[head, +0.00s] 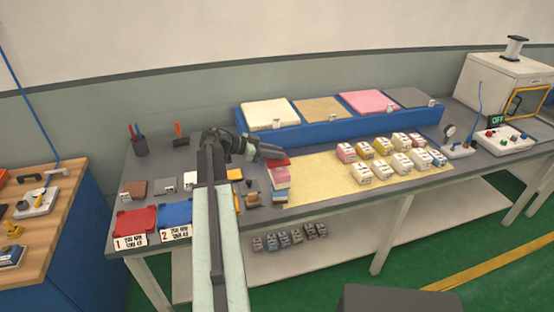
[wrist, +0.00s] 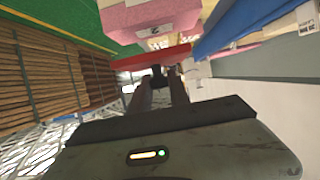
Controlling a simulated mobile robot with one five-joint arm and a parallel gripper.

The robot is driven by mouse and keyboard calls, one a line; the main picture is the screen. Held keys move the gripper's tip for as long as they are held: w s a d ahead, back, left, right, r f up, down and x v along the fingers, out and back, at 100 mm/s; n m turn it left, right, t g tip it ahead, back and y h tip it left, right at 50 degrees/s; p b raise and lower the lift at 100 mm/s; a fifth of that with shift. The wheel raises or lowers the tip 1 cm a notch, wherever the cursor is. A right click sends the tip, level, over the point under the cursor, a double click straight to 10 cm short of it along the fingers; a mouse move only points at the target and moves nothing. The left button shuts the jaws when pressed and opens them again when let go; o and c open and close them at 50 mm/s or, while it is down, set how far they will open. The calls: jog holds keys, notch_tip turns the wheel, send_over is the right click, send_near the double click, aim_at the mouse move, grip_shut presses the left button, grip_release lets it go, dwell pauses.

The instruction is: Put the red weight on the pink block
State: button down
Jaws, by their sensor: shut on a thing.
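My gripper (head: 270,152) is above the table and shut on the red weight, a flat red slab (head: 279,162). In the wrist view the red weight (wrist: 152,58) crosses just ahead of my gripper's fingertips (wrist: 160,76). A pink block (wrist: 150,16) with a pale label shows beyond it. In the head view a pink block (head: 280,173) is directly below the red slab, in a small stack with a pale blue layer. I cannot tell whether the red weight touches the pink block. The gripper and arm hide part of this area.
Several small labelled blocks (head: 382,168) stand on a yellow mat (head: 310,178) to the right. A blue stand (head: 330,128) with white, tan, pink and grey slabs is behind. Red (head: 136,220) and blue (head: 175,213) trays lie at the left front. A white machine (head: 500,84) stands far right.

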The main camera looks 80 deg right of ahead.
jog(key=shift+s+d, duration=0.1)
jog(key=shift+d, duration=0.2)
jog(key=f+b, duration=0.4)
jog(key=shift+s+d, duration=0.15)
jog(key=shift+d, duration=0.15)
jog(key=shift+r, duration=0.2)
jog(key=shift+f, duration=0.1)
jog(key=c, duration=1.2)
grip_release()
jog(key=shift+c, duration=0.2)
jog(key=shift+r, duration=0.2)
jog(key=p+v, duration=0.5)
jog(key=v, duration=0.7)
